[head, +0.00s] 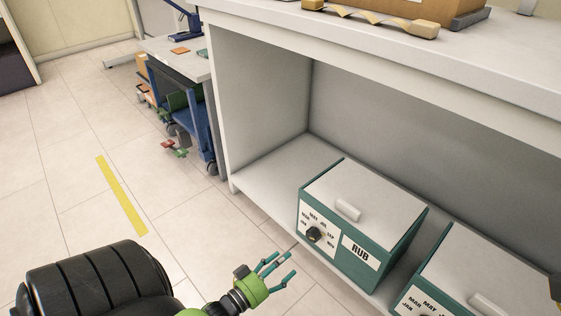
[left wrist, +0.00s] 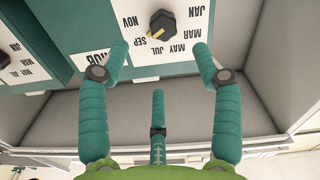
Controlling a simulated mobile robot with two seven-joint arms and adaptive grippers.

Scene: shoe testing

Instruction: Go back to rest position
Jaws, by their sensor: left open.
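My left gripper (head: 277,266) is open and empty, in front of the lower shelf and near a teal box (head: 388,240) with a white top. In the left wrist view its teal fingers (left wrist: 158,62) are spread apart below the box's black dial (left wrist: 162,22), with a gap between the fingertips. My right gripper is not clearly in view; only a small dark part shows at the right edge of the head view.
A second teal box (head: 456,258) stands on the shelf (head: 262,180) at the right. The white table top (head: 400,62) overhangs both boxes. A blue cart (head: 190,120) stands behind at the left. The tiled floor with a yellow stripe (head: 122,195) is open at left.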

